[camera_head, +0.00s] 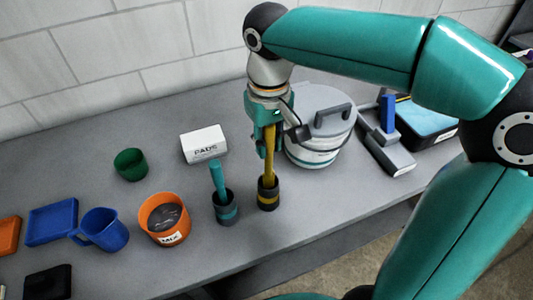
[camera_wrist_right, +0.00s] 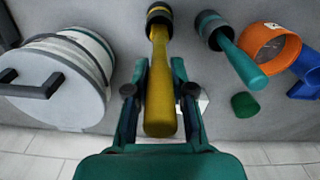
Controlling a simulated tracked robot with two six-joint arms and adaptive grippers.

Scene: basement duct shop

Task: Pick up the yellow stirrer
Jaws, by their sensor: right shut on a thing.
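The yellow stirrer (camera_head: 271,166) stands upright in the head view, its lower end inside a dark cup with a yellow band (camera_head: 268,198). My right gripper (camera_head: 266,146) comes down on it from above and is shut on its handle. In the right wrist view the stirrer (camera_wrist_right: 160,100) runs between the two fingers (camera_wrist_right: 157,88) towards the cup's mouth (camera_wrist_right: 158,14). The stirrer's end inside the cup is hidden. My left gripper is not in view.
Close left stands a teal stirrer (camera_head: 217,177) in a teal-banded cup (camera_head: 226,213). Further left are an orange tub (camera_head: 152,231), blue mug (camera_head: 106,231) and green cup (camera_head: 130,165). Behind are a white box (camera_head: 204,146) and, at right, a lidded bucket (camera_head: 313,156).

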